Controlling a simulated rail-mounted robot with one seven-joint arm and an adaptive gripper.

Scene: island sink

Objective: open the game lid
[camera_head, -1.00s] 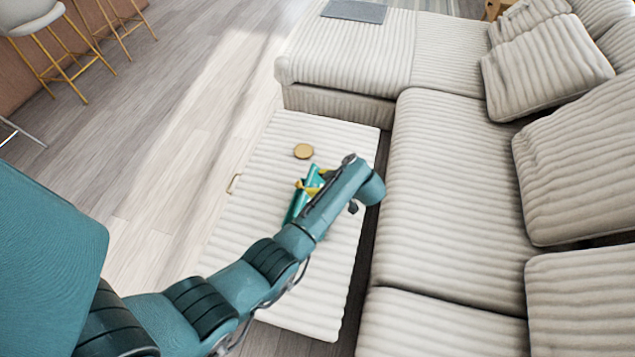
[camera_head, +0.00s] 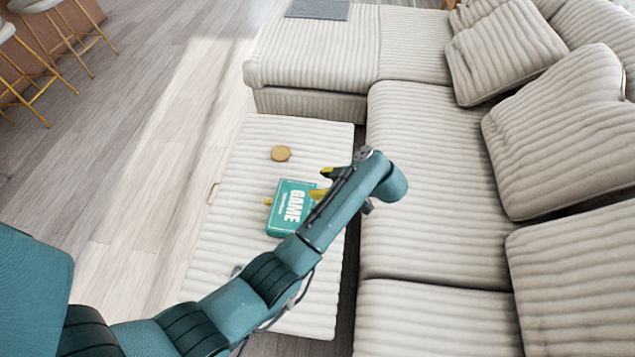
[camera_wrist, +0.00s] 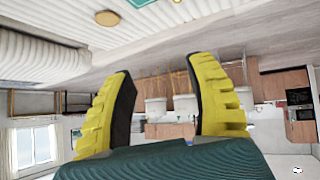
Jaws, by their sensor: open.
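The teal game box (camera_head: 290,207) lies on the ribbed cream ottoman, its cover marked "GAME" facing up and looking flat. A small yellow piece (camera_head: 268,201) shows at its left edge. My gripper (camera_head: 322,184) is just right of the box's upper right corner in the head view, partly hidden by my arm; I cannot tell whether it touches the box. In the wrist view, my yellow fingers (camera_wrist: 165,105) are wide apart with nothing between them. A sliver of the box (camera_wrist: 140,2) shows at that view's top edge.
A round tan disc (camera_head: 281,153) lies on the ottoman (camera_head: 235,240) beyond the box. The sectional sofa (camera_head: 430,180) stands close on the right and at the back. Open wood floor (camera_head: 130,190) lies left, with stools (camera_head: 60,30) at the far left.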

